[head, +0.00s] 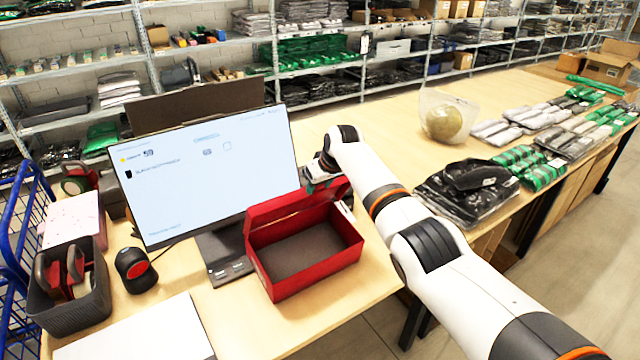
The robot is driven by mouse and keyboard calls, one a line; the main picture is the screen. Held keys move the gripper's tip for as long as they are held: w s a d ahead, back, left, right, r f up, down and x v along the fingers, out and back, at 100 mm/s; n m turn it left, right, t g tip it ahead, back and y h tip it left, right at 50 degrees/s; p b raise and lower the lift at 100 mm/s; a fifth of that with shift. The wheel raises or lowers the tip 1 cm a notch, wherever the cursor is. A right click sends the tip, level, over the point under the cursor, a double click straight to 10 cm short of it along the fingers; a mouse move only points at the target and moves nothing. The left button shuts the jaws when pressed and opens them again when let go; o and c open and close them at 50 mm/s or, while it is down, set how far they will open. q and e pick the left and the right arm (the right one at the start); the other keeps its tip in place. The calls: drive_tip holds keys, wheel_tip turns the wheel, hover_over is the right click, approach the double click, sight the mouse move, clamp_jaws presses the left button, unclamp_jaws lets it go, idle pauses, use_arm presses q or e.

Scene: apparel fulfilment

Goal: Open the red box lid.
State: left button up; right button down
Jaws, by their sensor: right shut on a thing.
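The red box (318,276) sits on the wooden table in front of the monitor. Its lid (285,208) is raised at the back, and the dark grey inside of the box shows, with nothing seen in it. My right gripper (318,182) is at the upper right part of the lid, shut on it. The fingertips are partly hidden by the lid and by my own wrist. My right arm comes in from the lower right and passes to the right of the box. My left gripper is not in view.
A monitor (210,175) stands just behind and left of the box. A scanner (135,268) and a dark bin with tape dispensers (75,305) are at the left. Bagged clothes (465,190) lie to the right of my arm. Bare table lies in front of the box.

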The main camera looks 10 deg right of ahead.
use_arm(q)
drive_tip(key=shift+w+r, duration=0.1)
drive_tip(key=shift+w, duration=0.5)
use_arm(e)
drive_tip(key=shift+s+r, duration=0.15)
drive_tip(key=shift+r, duration=0.1)
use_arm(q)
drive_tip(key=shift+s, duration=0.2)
